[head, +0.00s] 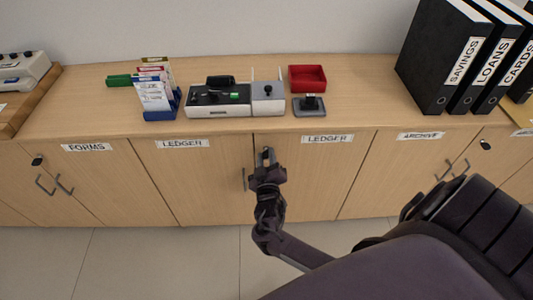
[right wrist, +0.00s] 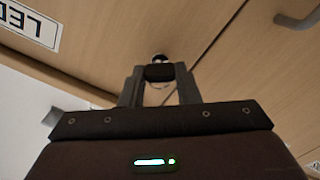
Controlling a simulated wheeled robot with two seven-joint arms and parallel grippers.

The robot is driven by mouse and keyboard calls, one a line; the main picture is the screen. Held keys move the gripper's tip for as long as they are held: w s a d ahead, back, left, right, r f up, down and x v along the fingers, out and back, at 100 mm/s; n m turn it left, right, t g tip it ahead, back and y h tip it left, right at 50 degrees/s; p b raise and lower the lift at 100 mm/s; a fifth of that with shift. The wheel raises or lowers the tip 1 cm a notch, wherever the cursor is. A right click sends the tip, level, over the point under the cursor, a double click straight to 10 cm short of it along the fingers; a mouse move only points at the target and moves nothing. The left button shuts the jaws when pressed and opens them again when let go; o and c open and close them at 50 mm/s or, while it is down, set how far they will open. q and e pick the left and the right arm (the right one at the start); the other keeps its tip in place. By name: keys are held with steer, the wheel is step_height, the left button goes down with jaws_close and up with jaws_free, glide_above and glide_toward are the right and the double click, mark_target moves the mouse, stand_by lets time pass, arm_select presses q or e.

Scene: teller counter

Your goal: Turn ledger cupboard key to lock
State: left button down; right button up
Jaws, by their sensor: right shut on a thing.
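The ledger cupboard (head: 215,175) has two wooden doors, each under a white LEDGER label (head: 182,143). My right gripper (head: 266,160) is at the top of its right door, just right of the gap between the doors. In the right wrist view the fingers (right wrist: 160,78) are shut on the dark key head (right wrist: 159,73), with the round lock (right wrist: 158,57) right behind it. The key's turn angle cannot be told. The gripper hides most of the key and lock in the head view. My left gripper is not in view.
A bar handle (head: 244,180) is on the left ledger door, close to my right gripper. The counter top (head: 350,100) above holds a grey device (head: 220,97), a stamp (head: 310,105), a red tray (head: 307,78) and black binders (head: 440,60). The floor in front is clear.

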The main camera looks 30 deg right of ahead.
steer(key=n+p, duration=0.3)
steer(key=n, duration=0.3)
steer(key=shift+n, duration=0.6)
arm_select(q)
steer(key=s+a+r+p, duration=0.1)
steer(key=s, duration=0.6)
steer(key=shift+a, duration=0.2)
arm_select(e)
steer(key=shift+f+n, duration=0.15)
steer(key=shift+n, duration=1.45)
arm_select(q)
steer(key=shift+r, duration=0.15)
arm_select(e)
steer(key=o, duration=1)
steer(key=shift+a, duration=0.1)
arm_select(q)
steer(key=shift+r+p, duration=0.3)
steer(key=shift+p, duration=0.15)
arm_select(e)
steer(key=v, duration=0.7)
steer(key=shift+s+a, duration=0.15)
steer(key=shift+s, duration=0.2)
